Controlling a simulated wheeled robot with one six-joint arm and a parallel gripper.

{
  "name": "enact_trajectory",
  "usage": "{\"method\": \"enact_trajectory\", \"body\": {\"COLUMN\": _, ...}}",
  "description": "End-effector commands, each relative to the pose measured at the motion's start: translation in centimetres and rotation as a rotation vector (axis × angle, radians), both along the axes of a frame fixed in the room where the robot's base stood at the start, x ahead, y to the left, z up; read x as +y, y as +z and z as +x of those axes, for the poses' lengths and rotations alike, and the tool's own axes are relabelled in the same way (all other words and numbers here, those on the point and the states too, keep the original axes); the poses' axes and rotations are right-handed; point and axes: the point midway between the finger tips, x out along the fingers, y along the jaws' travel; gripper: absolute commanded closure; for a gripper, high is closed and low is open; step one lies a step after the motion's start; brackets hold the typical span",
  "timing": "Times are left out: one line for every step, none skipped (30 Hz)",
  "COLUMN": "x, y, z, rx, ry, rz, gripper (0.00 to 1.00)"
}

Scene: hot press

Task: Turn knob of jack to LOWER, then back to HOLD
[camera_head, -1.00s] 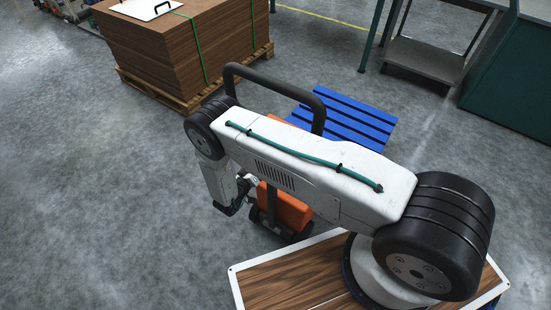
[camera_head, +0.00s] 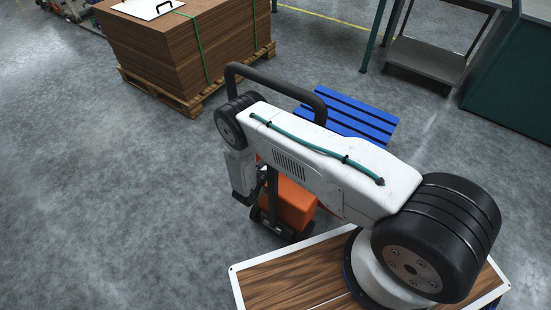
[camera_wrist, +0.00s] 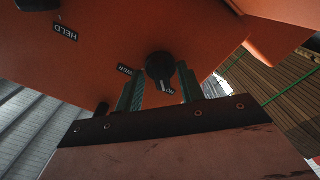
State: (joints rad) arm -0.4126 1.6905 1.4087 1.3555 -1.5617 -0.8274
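The orange jack (camera_head: 295,205) with its black handle (camera_head: 275,74) stands beyond my arm, partly hidden by it. In the wrist view its orange panel (camera_wrist: 105,45) fills the upper part. A round black knob (camera_wrist: 160,66) on the panel has a white mark pointing down towards a partly hidden label starting "HO" (camera_wrist: 168,89). A label reading "OWER" (camera_wrist: 125,70), its start hard to read, is at the knob's left. My gripper (camera_wrist: 160,85) has its fingers apart, one on each side of the knob; I cannot tell whether they touch it. The head view hides the knob.
A blue slatted platform (camera_head: 350,115) lies behind the jack. A pallet of brown boards (camera_head: 180,50) stands at the back left. Grey floor is clear on the left.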

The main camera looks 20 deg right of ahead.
Motion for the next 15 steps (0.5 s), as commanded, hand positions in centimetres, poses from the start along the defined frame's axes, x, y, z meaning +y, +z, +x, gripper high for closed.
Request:
{"method": "enact_trajectory", "body": {"x": 0.02, "y": 0.0, "z": 0.0, "rx": 0.0, "ry": 0.0, "rz": 0.0, "gripper": 0.62}}
{"method": "enact_trajectory", "body": {"x": 0.02, "y": 0.0, "z": 0.0, "rx": 0.0, "ry": 0.0, "rz": 0.0, "gripper": 0.62}}
{"method": "enact_trajectory", "body": {"x": 0.03, "y": 0.0, "z": -0.01, "rx": 0.0, "ry": 0.0, "rz": 0.0, "gripper": 0.73}}
{"method": "enact_trajectory", "body": {"x": 0.04, "y": 0.01, "z": -0.01, "rx": 0.0, "ry": 0.0, "rz": 0.0, "gripper": 0.81}}
{"method": "enact_trajectory", "body": {"x": 0.05, "y": 0.01, "z": -0.01, "rx": 0.0, "ry": 0.0, "rz": 0.0, "gripper": 0.9}}
{"method": "enact_trajectory", "body": {"x": 0.06, "y": 0.01, "z": -0.01, "rx": 0.0, "ry": 0.0, "rz": 0.0, "gripper": 1.0}}
{"method": "enact_trajectory", "body": {"x": 0.07, "y": 0.01, "z": -0.01, "rx": 0.0, "ry": 0.0, "rz": 0.0, "gripper": 1.0}}
{"method": "enact_trajectory", "body": {"x": 0.07, "y": 0.01, "z": -0.01, "rx": 0.0, "ry": 0.0, "rz": 0.0, "gripper": 1.0}}
{"method": "enact_trajectory", "body": {"x": 0.08, "y": 0.02, "z": -0.01, "rx": 0.0, "ry": 0.0, "rz": 0.0, "gripper": 1.0}}
{"method": "enact_trajectory", "body": {"x": 0.43, "y": 0.02, "z": -0.02, "rx": -0.001, "ry": 0.001, "rz": 0.0, "gripper": 1.0}}
{"method": "enact_trajectory", "body": {"x": 0.32, "y": 0.02, "z": -0.03, "rx": -0.001, "ry": 0.001, "rz": 0.0, "gripper": 1.0}}
{"method": "enact_trajectory", "body": {"x": 0.26, "y": 0.03, "z": -0.03, "rx": -0.002, "ry": 0.001, "rz": 0.001, "gripper": 1.0}}
{"method": "enact_trajectory", "body": {"x": 0.23, "y": 0.03, "z": -0.03, "rx": -0.004, "ry": 0.001, "rz": 0.002, "gripper": 1.0}}
{"method": "enact_trajectory", "body": {"x": 0.21, "y": 0.04, "z": -0.02, "rx": -0.007, "ry": 0.001, "rz": 0.004, "gripper": 1.0}}
{"method": "enact_trajectory", "body": {"x": 0.18, "y": 0.04, "z": -0.01, "rx": -0.012, "ry": 0.001, "rz": 0.008, "gripper": 1.0}}
